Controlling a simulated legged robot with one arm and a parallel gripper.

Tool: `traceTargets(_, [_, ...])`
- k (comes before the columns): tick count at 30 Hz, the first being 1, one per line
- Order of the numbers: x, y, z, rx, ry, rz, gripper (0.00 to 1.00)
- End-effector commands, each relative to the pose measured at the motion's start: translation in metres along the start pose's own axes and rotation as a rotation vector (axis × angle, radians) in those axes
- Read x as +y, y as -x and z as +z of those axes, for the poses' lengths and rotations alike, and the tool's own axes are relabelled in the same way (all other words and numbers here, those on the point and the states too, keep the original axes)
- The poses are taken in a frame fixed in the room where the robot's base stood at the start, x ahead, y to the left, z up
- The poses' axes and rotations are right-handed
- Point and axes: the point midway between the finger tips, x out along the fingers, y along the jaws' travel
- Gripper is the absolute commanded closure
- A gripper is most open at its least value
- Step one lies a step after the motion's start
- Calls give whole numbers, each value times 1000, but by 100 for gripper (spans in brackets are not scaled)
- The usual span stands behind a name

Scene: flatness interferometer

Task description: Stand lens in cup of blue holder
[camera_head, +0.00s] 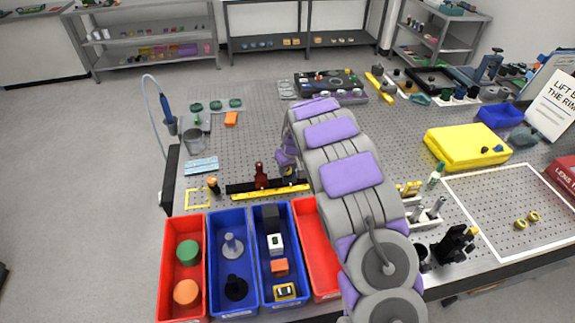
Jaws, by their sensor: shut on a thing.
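My gripper (287,163) hangs from the far end of my grey and purple arm, just left of it, over the black rail (240,187). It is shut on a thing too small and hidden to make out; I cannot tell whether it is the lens. A dark red holder (261,177) stands upright on the rail, left of the gripper. I cannot clearly make out the blue holder or its cup; my gripper and arm cover the rail's right part. Several teal discs (215,105) lie at the table's back left.
Red and blue bins (181,228) with small parts line the front edge. A yellow ruler (250,195) lies before the rail. A metal cup (193,141) and a blue-handled tool (168,110) are at left. A yellow case (466,147) is at right. The perforated table behind the rail is mostly clear.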

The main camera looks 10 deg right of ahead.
Motion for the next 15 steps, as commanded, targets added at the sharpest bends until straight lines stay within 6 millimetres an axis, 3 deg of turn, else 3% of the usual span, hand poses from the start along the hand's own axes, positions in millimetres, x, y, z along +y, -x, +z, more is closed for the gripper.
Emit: traceTargets(15, [-1,-2,0,-1,-1,1,100])
